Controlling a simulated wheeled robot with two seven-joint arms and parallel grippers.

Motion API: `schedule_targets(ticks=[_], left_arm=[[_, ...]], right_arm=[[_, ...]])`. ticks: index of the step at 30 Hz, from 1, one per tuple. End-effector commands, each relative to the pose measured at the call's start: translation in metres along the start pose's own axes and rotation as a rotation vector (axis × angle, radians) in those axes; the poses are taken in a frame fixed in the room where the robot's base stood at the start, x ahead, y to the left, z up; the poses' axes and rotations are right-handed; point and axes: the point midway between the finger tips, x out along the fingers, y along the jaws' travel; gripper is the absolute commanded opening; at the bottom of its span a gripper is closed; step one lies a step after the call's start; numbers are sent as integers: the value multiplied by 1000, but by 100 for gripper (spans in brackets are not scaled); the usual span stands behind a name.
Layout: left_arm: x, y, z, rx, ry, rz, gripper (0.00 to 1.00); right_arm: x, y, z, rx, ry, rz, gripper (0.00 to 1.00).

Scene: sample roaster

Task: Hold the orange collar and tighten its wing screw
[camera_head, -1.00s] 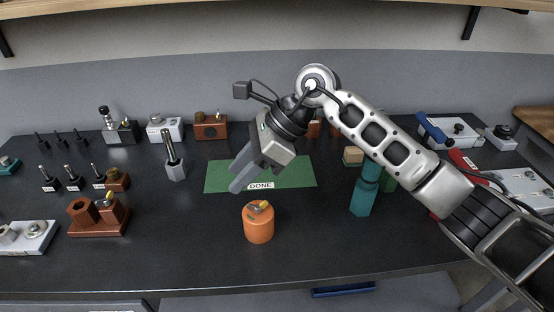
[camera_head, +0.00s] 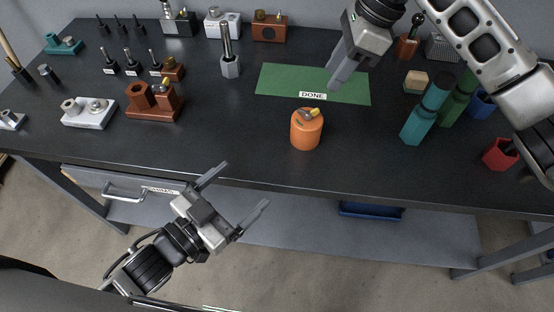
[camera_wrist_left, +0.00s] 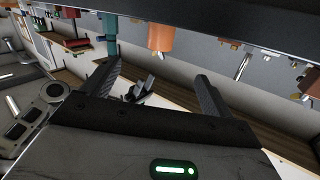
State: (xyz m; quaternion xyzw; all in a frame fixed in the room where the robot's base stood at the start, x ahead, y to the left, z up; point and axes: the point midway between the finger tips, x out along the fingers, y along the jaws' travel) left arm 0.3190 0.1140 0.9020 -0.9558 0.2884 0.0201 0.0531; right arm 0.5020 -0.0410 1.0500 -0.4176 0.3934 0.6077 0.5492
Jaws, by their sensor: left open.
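The orange collar (camera_head: 305,132) stands upright on the dark bench, in front of the green mat. A yellow wing screw (camera_head: 312,112) shows at its top. The collar (camera_wrist_left: 161,38) also appears in the left wrist view, top centre, beyond the fingers. My left gripper (camera_head: 243,187) is open and empty, in front of the bench edge, left of and nearer than the collar. Its spread fingers (camera_wrist_left: 155,85) show in the left wrist view. My right gripper (camera_head: 338,78) is over the green mat, behind and right of the collar, apart from it; its finger gap is unclear.
The green mat (camera_head: 275,82) carries a DONE label. Teal (camera_head: 420,120) and green cylinders stand to the right. A brown block (camera_head: 150,110) and a white fixture (camera_head: 88,115) stand left. A drawer with a handle (camera_head: 125,195) is below the bench edge. Bench around the collar is clear.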

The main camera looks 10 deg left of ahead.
Motion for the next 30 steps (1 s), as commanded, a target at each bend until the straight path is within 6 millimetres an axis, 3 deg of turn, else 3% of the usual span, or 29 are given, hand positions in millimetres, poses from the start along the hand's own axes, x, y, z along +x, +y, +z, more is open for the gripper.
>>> schedule_targets(ticks=[3,11,16,21,26,30], left_arm=[[23,12,-35,-3,116,57,86],[75,65,-69,317,107,169,86],[99,108,-86,696,77,266,86],[104,140,-88,1183,43,360,86],[97,142,-76,1690,-9,424,86],[88,119,-63,2144,-86,459,86]], right_arm=[[0,0,0,0,-1,0,36],[0,0,0,0,-1,0,36],[0,0,0,0,-1,0,36],[0,0,0,0,-1,0,36],[0,0,0,0,-1,0,36],[0,0,0,0,-1,0,36]])
